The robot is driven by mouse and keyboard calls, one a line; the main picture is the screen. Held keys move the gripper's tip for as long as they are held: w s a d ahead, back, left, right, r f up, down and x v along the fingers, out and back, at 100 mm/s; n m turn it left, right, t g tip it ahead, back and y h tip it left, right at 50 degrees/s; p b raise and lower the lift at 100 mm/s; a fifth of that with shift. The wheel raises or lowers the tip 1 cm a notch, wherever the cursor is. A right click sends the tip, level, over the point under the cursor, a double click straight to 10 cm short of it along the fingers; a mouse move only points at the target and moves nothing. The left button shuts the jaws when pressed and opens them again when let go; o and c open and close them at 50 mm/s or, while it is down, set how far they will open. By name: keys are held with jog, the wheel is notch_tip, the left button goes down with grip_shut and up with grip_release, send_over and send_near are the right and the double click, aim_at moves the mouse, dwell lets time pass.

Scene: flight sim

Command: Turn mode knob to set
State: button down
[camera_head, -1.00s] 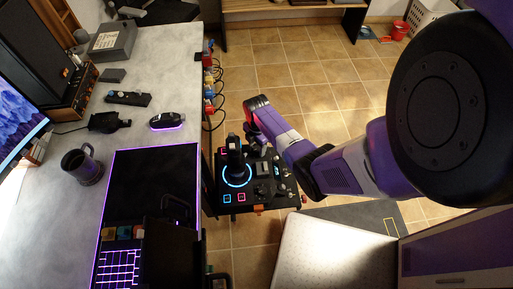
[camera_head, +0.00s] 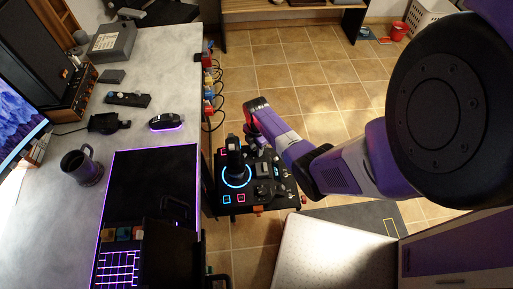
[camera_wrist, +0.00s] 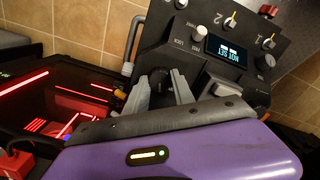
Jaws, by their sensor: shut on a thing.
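The control panel (camera_wrist: 225,50) fills the upper part of the wrist view, tilted, with a small lit display (camera_wrist: 227,50) that appears to read "NOT SET". A dark round knob (camera_wrist: 159,80) sits on the panel's lower left. My gripper (camera_wrist: 161,88) has its two grey fingers on either side of this knob and is shut on it. The knob's pointer direction and label are not clear. In the head view my gripper (camera_head: 251,143) reaches down at the back of the black control box (camera_head: 262,205); its fingertips are too small to make out there.
A joystick (camera_head: 234,160) with a blue light ring stands on the box, close left of my gripper. Small knobs and toggles (camera_wrist: 231,20) crowd the panel. The desk (camera_head: 150,70) is at left, with a mug (camera_head: 82,168) and mouse (camera_head: 168,121). Tiled floor is open behind.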

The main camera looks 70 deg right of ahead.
jog(key=m, duration=0.3)
jog(key=shift+p, duration=0.4)
jog(key=m, duration=0.8)
jog(key=shift+p, duration=0.3)
jog(key=shift+m, duration=2.2)
jog(key=c, duration=1.1)
grip_release()
jog(key=shift+o, duration=0.2)
